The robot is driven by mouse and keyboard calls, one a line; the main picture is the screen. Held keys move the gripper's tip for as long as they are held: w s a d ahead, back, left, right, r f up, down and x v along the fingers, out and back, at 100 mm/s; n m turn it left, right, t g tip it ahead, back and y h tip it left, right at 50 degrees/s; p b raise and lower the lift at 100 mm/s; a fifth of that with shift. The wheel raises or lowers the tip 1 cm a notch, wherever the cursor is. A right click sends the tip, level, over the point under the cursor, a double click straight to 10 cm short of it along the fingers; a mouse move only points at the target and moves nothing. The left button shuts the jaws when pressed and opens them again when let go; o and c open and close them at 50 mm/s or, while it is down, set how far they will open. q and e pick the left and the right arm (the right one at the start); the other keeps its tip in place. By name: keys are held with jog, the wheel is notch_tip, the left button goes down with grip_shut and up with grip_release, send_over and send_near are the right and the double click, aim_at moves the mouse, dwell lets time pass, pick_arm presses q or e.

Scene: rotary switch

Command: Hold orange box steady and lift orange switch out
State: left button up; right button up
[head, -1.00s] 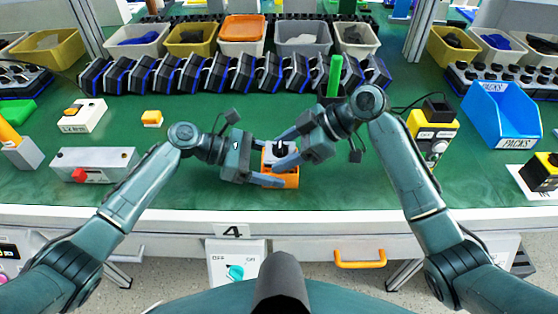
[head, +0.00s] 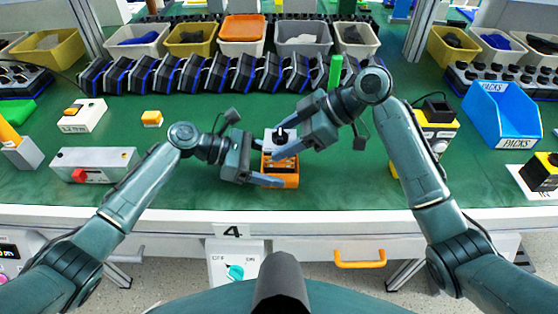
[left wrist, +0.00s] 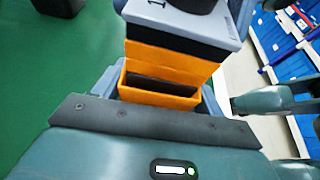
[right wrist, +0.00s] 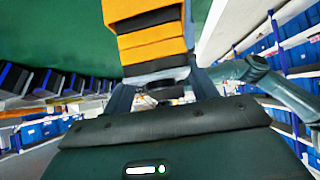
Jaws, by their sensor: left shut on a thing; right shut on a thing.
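The orange box (head: 286,180) stands on the green table near its front edge. My left gripper (head: 270,168) is shut around its sides; the far finger is mostly hidden. The orange switch, with a grey top plate and black knob (head: 281,137), is above the box, shut in my right gripper (head: 284,143). In the left wrist view the box (left wrist: 158,97) shows a dark opening, and the switch (left wrist: 180,45) rises above it. Whether its lower end is clear of the box is hard to tell. The right wrist view shows the switch's grey plate (right wrist: 155,68) close up.
A grey box with a red button (head: 95,165) and a small yellow block (head: 151,118) lie to the left. A yellow and black box (head: 436,135) is right, behind my right arm. A row of black units (head: 225,75) stands behind. Bare green table lies between.

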jog(key=shift+r, duration=2.1)
pick_arm(q)
jog(key=o, duration=1.1)
